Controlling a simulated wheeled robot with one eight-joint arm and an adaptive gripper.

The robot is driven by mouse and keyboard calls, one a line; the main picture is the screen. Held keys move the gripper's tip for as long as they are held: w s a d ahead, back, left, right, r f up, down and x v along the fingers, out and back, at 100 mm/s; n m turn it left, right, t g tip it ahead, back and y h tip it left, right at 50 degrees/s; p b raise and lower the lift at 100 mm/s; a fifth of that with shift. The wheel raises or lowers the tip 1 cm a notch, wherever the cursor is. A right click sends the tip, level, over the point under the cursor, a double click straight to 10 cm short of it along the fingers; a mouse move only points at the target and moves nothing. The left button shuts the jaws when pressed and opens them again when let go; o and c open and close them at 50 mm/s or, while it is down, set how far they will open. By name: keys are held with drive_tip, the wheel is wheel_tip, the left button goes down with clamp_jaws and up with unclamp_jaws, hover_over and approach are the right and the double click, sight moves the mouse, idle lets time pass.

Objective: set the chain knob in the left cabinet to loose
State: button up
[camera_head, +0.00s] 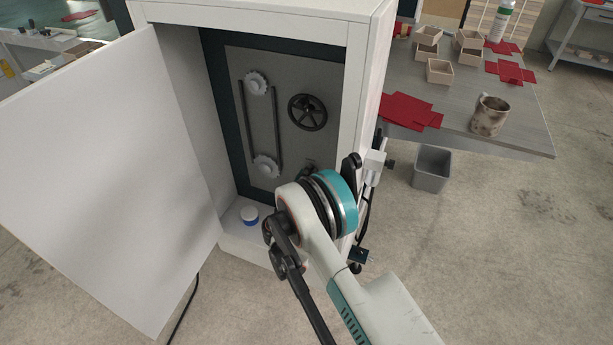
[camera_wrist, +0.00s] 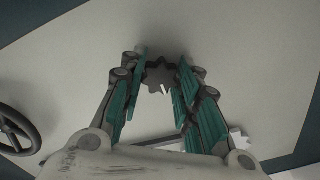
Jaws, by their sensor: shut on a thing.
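The chain knob (camera_wrist: 160,74) is dark and lobed, on the grey panel inside the cabinet. In the wrist view it sits between the fingertips of my gripper (camera_wrist: 162,80), which is shut on it. A small white mark shows at the knob's lower edge in that view; I cannot read the setting it points to. In the head view my arm hides most of the knob and gripper. The white cabinet (camera_head: 262,14) stands with its door (camera_head: 110,180) swung open to the left. Two pale sprockets (camera_head: 257,84) with a dark chain (camera_head: 278,130) sit left on the panel.
A black handwheel (camera_head: 307,112) is above the knob and shows in the wrist view (camera_wrist: 16,132). To the right are a table (camera_head: 470,120) with a mug (camera_head: 489,115), and a grey bin (camera_head: 432,168).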

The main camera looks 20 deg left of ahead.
sight(309, 156)
drive_tip(key=o, duration=1.1)
drive_tip(key=shift+a, duration=0.1)
drive_tip(key=shift+o, duration=1.2)
drive_tip(key=r, duration=0.6)
drive_tip(key=shift+w+a, duration=0.1)
drive_tip(key=shift+w, duration=0.25)
drive_tip(key=r, duration=0.2)
drive_tip(key=s+r, duration=0.1)
drive_tip(key=shift+d+r, duration=0.25)
drive_tip(key=shift+d, duration=0.1)
drive_tip(key=shift+c, duration=1.3)
drive_tip(key=shift+w+a+r, duration=0.1)
drive_tip(key=shift+w+a, duration=0.1)
drive_tip(key=shift+r, duration=0.15)
